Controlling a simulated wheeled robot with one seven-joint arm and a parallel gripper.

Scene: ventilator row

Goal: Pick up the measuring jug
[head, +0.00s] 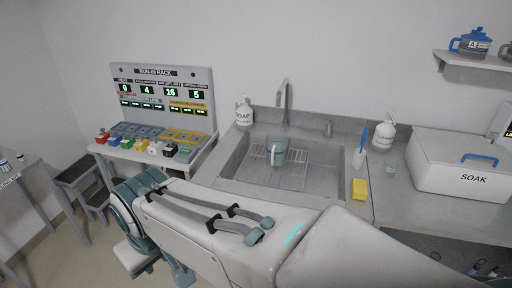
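The measuring jug appears to be the grey-blue, see-through vessel (276,151) in the sink. It stands upright on a wire rack (258,153), with what looks like a handle on its front. My white arm crosses the lower part of the head view, in front of the sink. Its white and teal end, with my gripper (160,264), hangs at the lower left, well apart from the jug. The fingers are too unclear to tell whether they are open or shut.
A soap bottle (244,113) stands behind the sink's left edge, beside the tap (284,104). A yellow sponge (360,189), a cup with a blue brush (359,157) and a white SOAK box (462,169) are at right. A display panel (165,95) stands left.

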